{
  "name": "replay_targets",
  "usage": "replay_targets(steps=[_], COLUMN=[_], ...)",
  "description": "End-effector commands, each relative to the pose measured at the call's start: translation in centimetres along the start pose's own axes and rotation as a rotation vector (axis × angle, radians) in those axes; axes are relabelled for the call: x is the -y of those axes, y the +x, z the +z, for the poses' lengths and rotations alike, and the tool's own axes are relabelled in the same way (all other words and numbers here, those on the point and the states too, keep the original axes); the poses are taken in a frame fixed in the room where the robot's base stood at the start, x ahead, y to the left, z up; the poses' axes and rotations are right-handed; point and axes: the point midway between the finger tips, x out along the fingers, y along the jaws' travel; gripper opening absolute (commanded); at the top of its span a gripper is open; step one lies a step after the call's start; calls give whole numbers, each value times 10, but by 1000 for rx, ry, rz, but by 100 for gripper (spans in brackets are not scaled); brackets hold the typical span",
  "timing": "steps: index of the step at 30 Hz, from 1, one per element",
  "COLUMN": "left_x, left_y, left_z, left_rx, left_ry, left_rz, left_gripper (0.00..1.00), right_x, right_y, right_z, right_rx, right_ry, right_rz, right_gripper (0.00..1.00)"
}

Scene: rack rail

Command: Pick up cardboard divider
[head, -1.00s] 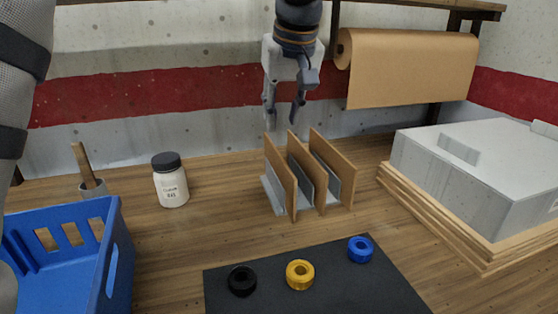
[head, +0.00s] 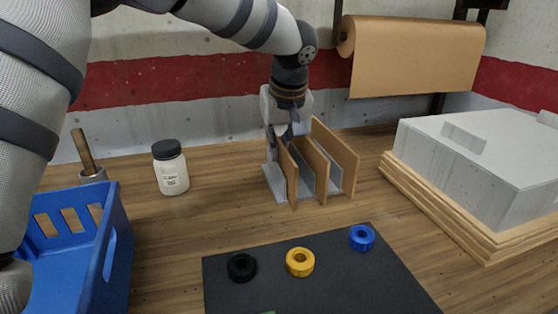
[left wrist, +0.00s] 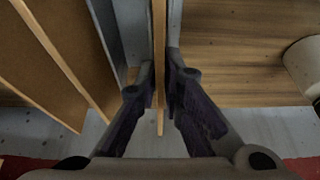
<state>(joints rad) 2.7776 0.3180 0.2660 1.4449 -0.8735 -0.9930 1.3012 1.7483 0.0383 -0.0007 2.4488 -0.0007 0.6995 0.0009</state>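Three upright cardboard dividers stand side by side in a grey metal rack (head: 272,190) at mid-table in the head view. They are a left one (head: 291,182), a middle one (head: 319,172) and a right one (head: 342,162). My left gripper (head: 281,138) reaches down from above with its fingers on both sides of the left divider's far upper part. In the left wrist view, this divider (left wrist: 159,30) is edge-on between the fingertips (left wrist: 160,82), which look closed against its faces. The divider still stands in the rack. My right gripper is not in view.
A blue crate (head: 112,225) and a white bottle (head: 171,172) are left of the rack. A dark mat (head: 330,285) with black, yellow and blue rings lies in front. A grey box (head: 480,165) on wooden boards stands right. The wall with a paper roll is behind.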

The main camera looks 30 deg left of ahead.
Motion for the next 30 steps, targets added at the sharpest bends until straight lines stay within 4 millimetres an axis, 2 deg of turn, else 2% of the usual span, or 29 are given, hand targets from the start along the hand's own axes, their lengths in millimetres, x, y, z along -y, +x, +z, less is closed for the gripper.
replay_targets(steps=[11,14,21,25,30], left_x=[0,0,0,0,0], left_y=[-2,-16,-73,-89,-93], left_z=[-1,-7,-30,-37,-38], left_rx=[0,-5,-5,-2,1], left_ry=[0,-2,-2,-1,1], left_rz=[0,2,3,0,0], left_gripper=[0,0,0,0,0], right_x=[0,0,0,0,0], right_y=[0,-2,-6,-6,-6], right_z=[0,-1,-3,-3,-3], right_rx=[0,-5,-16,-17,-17], right_ry=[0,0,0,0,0], right_rz=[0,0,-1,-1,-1], right_gripper=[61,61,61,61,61])
